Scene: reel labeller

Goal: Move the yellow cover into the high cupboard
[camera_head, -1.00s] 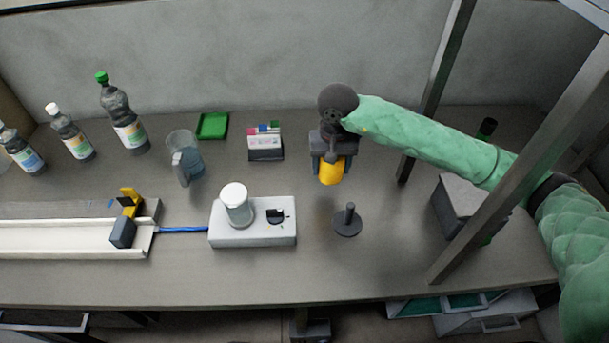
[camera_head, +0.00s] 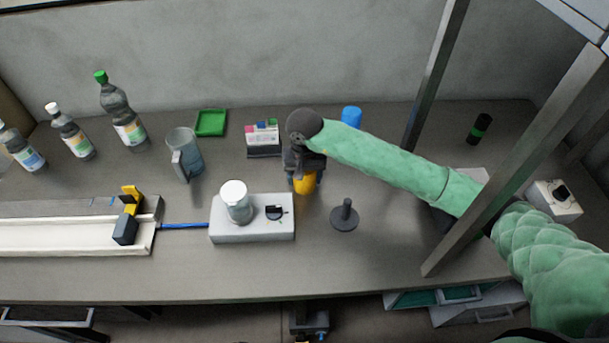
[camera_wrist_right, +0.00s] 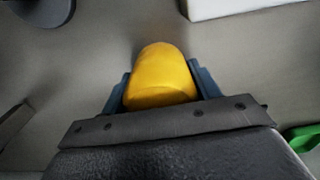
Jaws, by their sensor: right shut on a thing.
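The yellow cover (camera_head: 306,183) is a small rounded piece between the fingers of my right gripper (camera_head: 305,178), over the middle of the table. In the right wrist view the cover (camera_wrist_right: 162,75) fills the space between the two blue-grey fingers (camera_wrist_right: 160,92), which are shut on its sides. Its upper part is hidden by the gripper in the head view. I cannot tell whether it clears the tabletop. A pale panel at the top right corner (camera_head: 585,18) may be part of the high cupboard; no opening shows.
A grey stand with a knob (camera_head: 344,217) and a white device (camera_head: 252,228) are near the gripper.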

